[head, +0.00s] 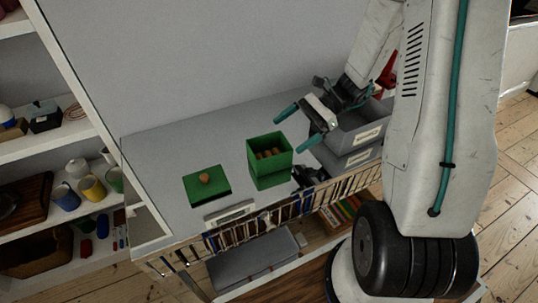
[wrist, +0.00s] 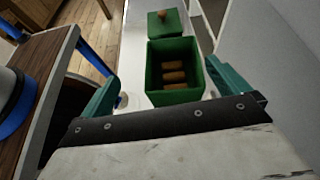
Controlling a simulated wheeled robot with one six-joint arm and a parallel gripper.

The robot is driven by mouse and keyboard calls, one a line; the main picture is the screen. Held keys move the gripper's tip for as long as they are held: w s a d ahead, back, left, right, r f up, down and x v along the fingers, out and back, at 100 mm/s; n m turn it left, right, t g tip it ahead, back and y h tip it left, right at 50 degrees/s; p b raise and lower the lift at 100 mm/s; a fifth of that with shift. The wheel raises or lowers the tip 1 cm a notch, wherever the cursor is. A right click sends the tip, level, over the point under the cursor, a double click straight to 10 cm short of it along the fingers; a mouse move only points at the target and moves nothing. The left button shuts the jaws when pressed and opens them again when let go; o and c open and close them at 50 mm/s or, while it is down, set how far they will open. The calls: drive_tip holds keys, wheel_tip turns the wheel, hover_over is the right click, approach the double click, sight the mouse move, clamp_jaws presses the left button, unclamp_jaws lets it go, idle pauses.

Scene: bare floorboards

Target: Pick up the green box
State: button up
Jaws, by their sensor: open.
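The green box (head: 268,160) stands upright and open on the grey counter in the head view, with several brown items inside. It also shows in the wrist view (wrist: 176,97), ahead of and between the fingers. Its green lid (head: 207,186) with a round brown knob lies apart to the left on the counter; it shows beyond the box in the wrist view (wrist: 164,25). My gripper (head: 301,127) is open and empty, above and to the right of the box. Its teal fingers are spread and do not appear to touch the box.
Grey bins (head: 358,140) stand right of the box. A small white device (head: 230,213) sits at the counter's front edge, above a rail. Shelves with cups (head: 92,189) stand at the left. A wall rises behind the counter.

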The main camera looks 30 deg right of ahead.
drive_tip(key=shift+w+d+f+m+t, duration=0.2)
drive_tip(key=shift+f+m, duration=0.1)
drive_tip(key=shift+f, duration=0.15)
drive_tip(key=shift+w+d+f+m+t, duration=0.2)
drive_tip(key=shift+f+m, duration=0.1)
drive_tip(key=shift+f, duration=0.1)
drive_tip(key=shift+a+f+y, duration=0.15)
drive_tip(key=shift+f+y, duration=0.05)
drive_tip(key=shift+y, duration=0.1)
drive_tip(key=x, duration=0.7)
drive_tip(key=shift+w+a+r, duration=0.15)
drive_tip(key=shift+w+a, duration=0.1)
drive_tip(key=shift+w, duration=0.05)
drive_tip(key=c, duration=0.9)
